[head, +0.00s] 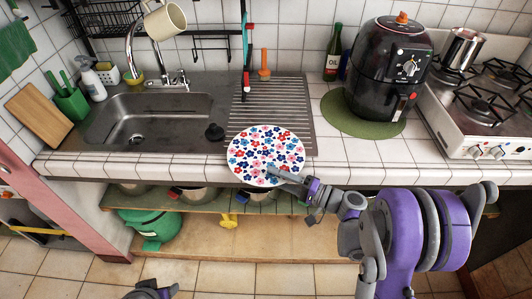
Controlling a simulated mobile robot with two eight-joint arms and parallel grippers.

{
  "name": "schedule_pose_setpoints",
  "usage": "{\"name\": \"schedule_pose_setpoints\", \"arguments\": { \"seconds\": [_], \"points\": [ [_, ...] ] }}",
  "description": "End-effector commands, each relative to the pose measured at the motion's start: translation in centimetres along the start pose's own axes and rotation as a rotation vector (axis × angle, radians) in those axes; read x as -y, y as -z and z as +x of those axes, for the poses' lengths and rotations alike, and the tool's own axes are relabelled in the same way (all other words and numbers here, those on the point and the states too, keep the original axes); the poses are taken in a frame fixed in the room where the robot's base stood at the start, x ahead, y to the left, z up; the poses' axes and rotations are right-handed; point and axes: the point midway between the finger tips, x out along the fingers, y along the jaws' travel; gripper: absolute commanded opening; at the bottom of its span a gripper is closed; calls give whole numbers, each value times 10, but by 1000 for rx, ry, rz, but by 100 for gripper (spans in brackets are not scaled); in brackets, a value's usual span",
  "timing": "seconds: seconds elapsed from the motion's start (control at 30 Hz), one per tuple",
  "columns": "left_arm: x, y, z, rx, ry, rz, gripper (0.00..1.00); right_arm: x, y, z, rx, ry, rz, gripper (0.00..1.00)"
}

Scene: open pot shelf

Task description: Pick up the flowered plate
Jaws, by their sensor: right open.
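The flowered plate (262,150) is white with red, blue and pink flowers. It shows face-on at the front edge of the tiled counter, in front of the ribbed drainboard. Its lower part overlaps the counter's edge in the picture; I cannot tell whether it rests flat or tilted. My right gripper (279,173) is open at the plate's lower right rim, its fingers overlapping the rim. Whether they touch it is too small to tell. My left gripper (152,291) shows only partly at the bottom edge, away from the plate; its jaws are unclear.
A sink (150,120) lies left of the drainboard (270,98), with a black stopper (214,132) near the plate. A black air fryer (388,70) stands on a green mat (362,127) at right, beside the stove (485,100). Pots sit on the shelf (215,204) below the counter.

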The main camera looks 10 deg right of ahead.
Motion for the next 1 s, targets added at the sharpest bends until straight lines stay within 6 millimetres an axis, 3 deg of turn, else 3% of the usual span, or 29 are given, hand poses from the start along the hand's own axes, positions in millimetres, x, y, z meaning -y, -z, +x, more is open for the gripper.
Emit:
{"name": "schedule_pose_setpoints", "arguments": {
  "seconds": [0.17,0.47,1.0],
  "points": [
    [0,0,0,0,0,0,50,0,0,0,0,0,0,54],
    [0,0,0,0,0,0,50,0,0,0,0,0,0,0],
    [0,0,0,0,0,0,50,0,0,0,0,0,-1,0]
  ]
}}
